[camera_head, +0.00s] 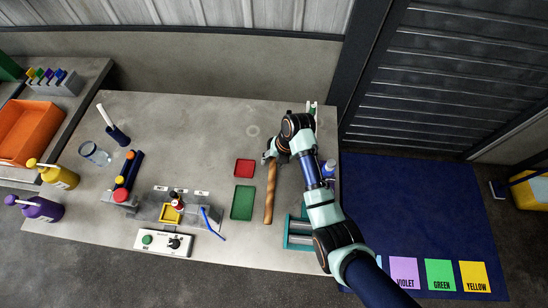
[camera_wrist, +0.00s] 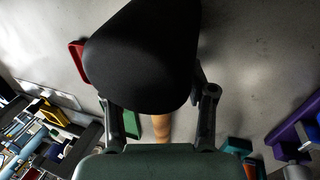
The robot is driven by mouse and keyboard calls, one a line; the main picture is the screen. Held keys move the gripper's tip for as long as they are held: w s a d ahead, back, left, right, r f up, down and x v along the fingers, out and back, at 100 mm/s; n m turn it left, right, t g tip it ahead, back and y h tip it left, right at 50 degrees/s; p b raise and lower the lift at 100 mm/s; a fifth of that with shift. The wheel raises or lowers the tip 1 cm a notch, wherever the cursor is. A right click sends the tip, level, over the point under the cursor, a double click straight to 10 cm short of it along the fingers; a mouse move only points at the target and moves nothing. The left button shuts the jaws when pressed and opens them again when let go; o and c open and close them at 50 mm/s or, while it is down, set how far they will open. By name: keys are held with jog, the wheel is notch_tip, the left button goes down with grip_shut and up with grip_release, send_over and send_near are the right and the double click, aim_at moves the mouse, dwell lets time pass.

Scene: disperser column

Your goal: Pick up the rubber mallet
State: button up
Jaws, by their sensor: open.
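The rubber mallet lies on the grey bench, and its wooden handle (camera_head: 270,197) points toward the front edge in the head view. Its head is mostly hidden there under my gripper (camera_head: 274,156). In the wrist view the black mallet head (camera_wrist: 145,55) looms large, with a short piece of the wooden handle (camera_wrist: 162,127) below it. My gripper (camera_wrist: 157,100) is open, with one finger on each side of the mallet. The head covers part of the fingers, so I cannot tell whether they touch it.
A red tray (camera_head: 244,168) and a green tray (camera_head: 242,203) lie left of the handle. A teal rack (camera_head: 298,235) stands to its right, near my arm. A device with a yellow holder (camera_head: 170,213) and a blue cable (camera_head: 213,224) stands further left.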

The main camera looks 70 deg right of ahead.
grip_shut()
jog(key=shift+w, duration=0.1)
dwell(0.5)
notch_tip(320, 180, up, 20)
jog(key=p, duration=0.9)
